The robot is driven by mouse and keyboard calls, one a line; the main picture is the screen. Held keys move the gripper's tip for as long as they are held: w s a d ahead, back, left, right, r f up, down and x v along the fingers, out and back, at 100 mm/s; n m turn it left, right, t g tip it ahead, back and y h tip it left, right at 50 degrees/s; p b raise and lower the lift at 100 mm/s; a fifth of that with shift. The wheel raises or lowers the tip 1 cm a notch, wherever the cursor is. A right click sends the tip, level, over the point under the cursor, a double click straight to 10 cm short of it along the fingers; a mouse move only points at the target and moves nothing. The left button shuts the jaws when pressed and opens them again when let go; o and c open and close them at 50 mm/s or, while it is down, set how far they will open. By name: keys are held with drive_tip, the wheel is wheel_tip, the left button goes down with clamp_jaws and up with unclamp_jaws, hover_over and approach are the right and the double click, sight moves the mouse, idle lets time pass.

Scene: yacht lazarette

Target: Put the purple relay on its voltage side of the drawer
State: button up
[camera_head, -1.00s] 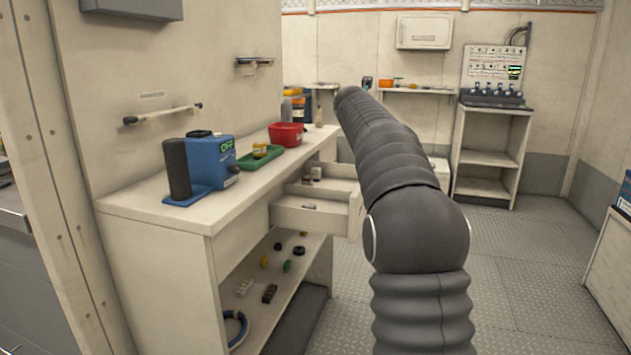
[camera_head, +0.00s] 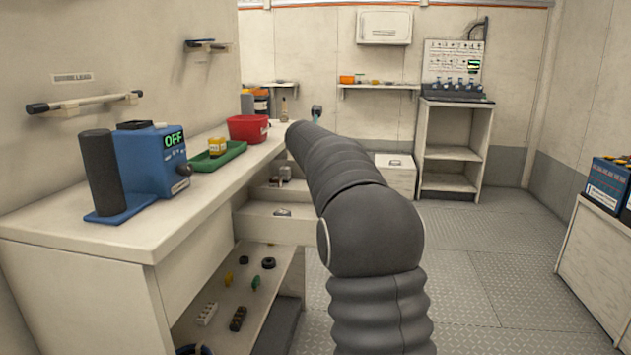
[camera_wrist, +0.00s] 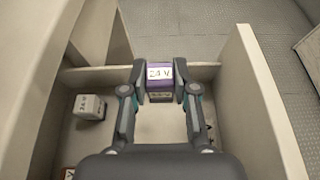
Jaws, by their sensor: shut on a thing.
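The purple relay (camera_wrist: 160,81) is between the fingertips of my gripper (camera_wrist: 160,84), which is shut on it. Its white label seems to read 24 V; a second marking below is unclear. In the wrist view the relay is over the open drawer (camera_wrist: 262,110), close to a cross divider (camera_wrist: 98,75). A pale cube (camera_wrist: 88,107) with a 24 V-like marking lies in the near compartment, left of my gripper. Whether the relay touches the drawer is unclear. In the head view the drawer (camera_head: 275,228) stands out from the bench; my arm hides my gripper and the relay.
The bench (camera_head: 195,205) carries a blue device (camera_head: 160,165) reading OFF, a green tray (camera_head: 225,158) with a yellow block (camera_head: 217,147), and a red bin (camera_head: 248,128). Small parts lie on the shelf below. The floor (camera_head: 480,270) to the right is clear.

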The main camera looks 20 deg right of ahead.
drive_tip(key=shift+f+b, duration=1)
drive_tip(key=shift+f, duration=1.55)
drive_tip(key=shift+f, duration=0.15)
drive_tip(key=o, duration=1)
drive_tip(key=shift+r, duration=0.2)
drive_tip(key=v, duration=1.2)
drive_tip(key=shift+f, duration=0.1)
